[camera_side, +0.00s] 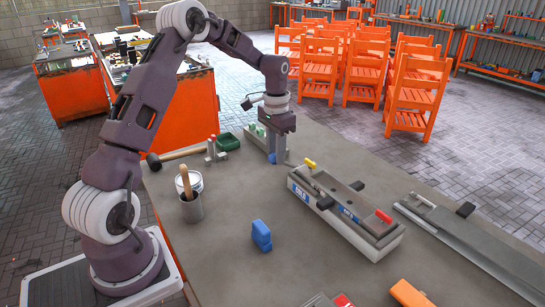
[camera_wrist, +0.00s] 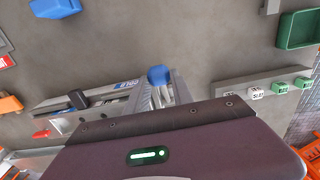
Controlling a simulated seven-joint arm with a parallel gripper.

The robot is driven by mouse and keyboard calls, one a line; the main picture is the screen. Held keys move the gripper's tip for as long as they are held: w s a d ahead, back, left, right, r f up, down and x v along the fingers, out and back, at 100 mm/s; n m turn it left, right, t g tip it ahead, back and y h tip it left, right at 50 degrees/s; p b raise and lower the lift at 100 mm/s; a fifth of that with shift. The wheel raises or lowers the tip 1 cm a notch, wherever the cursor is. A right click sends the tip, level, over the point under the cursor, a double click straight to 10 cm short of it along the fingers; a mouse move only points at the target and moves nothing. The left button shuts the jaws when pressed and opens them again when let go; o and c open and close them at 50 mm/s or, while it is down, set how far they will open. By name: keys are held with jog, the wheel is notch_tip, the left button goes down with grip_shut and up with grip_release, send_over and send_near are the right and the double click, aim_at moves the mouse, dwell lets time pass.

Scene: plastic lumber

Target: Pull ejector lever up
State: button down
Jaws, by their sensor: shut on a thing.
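The long grey mould (camera_side: 345,215) has a blue label, a yellow handle (camera_side: 309,163) at its far end and a red handle (camera_side: 383,215) at its near end. In the wrist view the mould (camera_wrist: 60,112) shows partly, with its red handle (camera_wrist: 41,134) at left. My gripper (camera_side: 273,152) is low at the mould's far left, pointing down. It is shut on a small blue piece (camera_side: 272,158), which also shows at the fingertips in the wrist view (camera_wrist: 159,74). I cannot tell whether this piece is the ejector lever. The yellow handle is hidden in the wrist view.
A rail with white and green blocks (camera_wrist: 265,90) stands close beside my gripper. A green bin (camera_side: 228,141), a mallet (camera_side: 180,154), a cup with a wooden handle (camera_side: 191,207) and a blue block (camera_side: 262,236) are nearby. A long grey rail (camera_side: 465,240) lies right.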

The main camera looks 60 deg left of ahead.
jog(key=shift+w+r, duration=0.15)
jog(key=shift+w, duration=0.25)
jog(key=c, duration=1.3)
grip_release()
jog(key=shift+c, duration=0.2)
jog(key=shift+o, duration=1.3)
jog(key=shift+s, duration=0.1)
notch_tip(320, 180, up, 7)
